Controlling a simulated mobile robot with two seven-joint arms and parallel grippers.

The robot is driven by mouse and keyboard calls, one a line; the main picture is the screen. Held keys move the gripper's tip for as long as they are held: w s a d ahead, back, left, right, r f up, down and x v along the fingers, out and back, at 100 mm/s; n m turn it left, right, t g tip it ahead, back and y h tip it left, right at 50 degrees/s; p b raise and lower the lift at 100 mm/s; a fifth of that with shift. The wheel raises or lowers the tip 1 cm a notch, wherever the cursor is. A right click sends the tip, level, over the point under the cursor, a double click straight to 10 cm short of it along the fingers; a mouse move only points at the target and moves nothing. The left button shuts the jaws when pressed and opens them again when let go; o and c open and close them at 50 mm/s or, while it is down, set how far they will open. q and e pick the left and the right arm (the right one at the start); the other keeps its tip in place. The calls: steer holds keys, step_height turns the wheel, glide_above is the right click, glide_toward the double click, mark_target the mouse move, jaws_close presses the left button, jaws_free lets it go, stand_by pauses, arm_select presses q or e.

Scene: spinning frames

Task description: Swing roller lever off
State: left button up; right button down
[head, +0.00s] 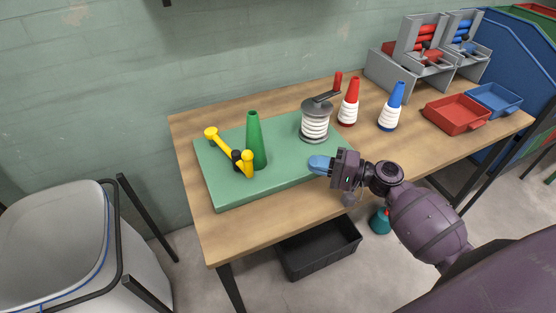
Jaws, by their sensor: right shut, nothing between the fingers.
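The yellow roller lever (225,146) sits on the green board (215,188) at the left of the table. Its arm slants from a round yellow end at the upper left down to a dark pivot and a short yellow post, close beside the green cone (256,140). I cannot tell whether it touches the cone. My right gripper (316,163) is shut and empty, its blue fingertips over the board's right part, to the right of the lever and apart from it. My left gripper is not in view.
A grey spool with a red-handled crank (315,125) stands behind my right gripper. Red (350,100) and blue (393,105) cones with white thread stand further right, before red (457,114) and blue (494,98) trays. The board's front middle is clear.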

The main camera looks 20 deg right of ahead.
steer(key=p+x, duration=0.1)
steer(key=x, duration=0.8)
steer(key=shift+a+r, duration=0.1)
steer(key=shift+r, duration=0.05)
steer(key=a+p, duration=0.1)
steer(key=a, duration=0.2)
steer(key=shift+w+a, duration=0.1)
steer(key=shift+a, duration=0.65)
